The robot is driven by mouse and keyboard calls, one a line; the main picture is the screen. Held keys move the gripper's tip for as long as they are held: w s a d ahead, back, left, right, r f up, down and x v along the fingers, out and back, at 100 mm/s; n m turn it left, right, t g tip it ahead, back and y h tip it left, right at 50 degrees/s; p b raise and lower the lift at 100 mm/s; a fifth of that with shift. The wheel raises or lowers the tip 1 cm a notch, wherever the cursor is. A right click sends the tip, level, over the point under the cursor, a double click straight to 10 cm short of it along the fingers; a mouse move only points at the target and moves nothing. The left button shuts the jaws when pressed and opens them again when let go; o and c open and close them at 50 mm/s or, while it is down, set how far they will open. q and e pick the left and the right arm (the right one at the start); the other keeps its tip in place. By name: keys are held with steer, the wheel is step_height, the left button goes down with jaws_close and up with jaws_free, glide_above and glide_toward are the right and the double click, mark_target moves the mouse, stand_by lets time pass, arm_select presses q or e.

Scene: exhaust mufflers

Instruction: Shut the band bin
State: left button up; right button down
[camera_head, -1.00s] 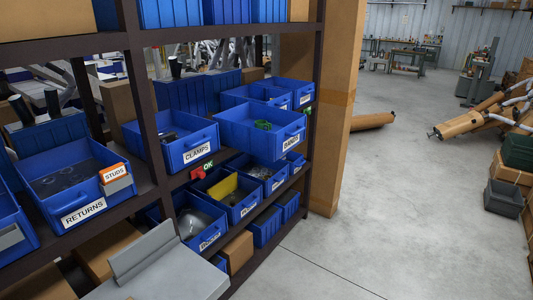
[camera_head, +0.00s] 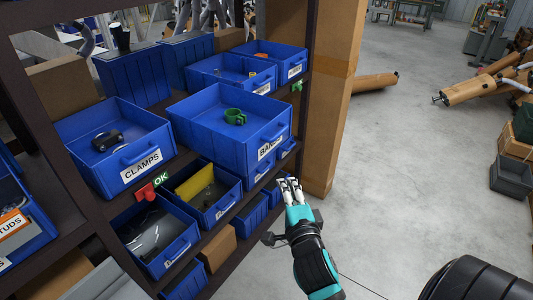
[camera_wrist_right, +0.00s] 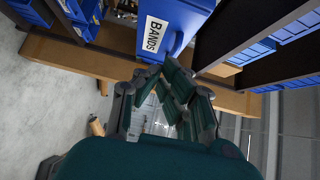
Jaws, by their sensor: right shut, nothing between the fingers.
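The blue band bin (camera_head: 210,118) juts out from the shelf beyond the bins around it in the head view. Green bands (camera_head: 235,117) lie in it. Its front label reads BANDS in the right wrist view, where the bin front (camera_wrist_right: 178,22) is at the top centre. My right gripper (camera_head: 289,182) is shut and empty, below and in front of the bin's label, apart from it as far as I can tell. It also shows in the right wrist view (camera_wrist_right: 172,68), its fingers pointing toward the bin. My left gripper is not in view.
The CLAMPS bin (camera_head: 92,165) stands left of the band bin. Lower bins (camera_head: 207,190) sit on the shelf below. A red piece (camera_head: 146,191) and a green OK tag are on the shelf edge. A cardboard column (camera_head: 332,110) stands right of the shelf.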

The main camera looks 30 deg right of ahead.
steer(key=p+x, duration=0.1)
steer(key=x, duration=0.3)
steer(key=a+p+x, duration=0.1)
steer(key=p+x, duration=0.1)
steer(key=x, duration=0.2)
steer(key=w+a+p+x, duration=0.1)
steer(key=p+x, duration=0.1)
steer(key=x, duration=0.2)
steer(key=shift+w+a+r, duration=0.15)
steer(key=shift+w+r, duration=0.1)
steer(key=shift+r, duration=0.05)
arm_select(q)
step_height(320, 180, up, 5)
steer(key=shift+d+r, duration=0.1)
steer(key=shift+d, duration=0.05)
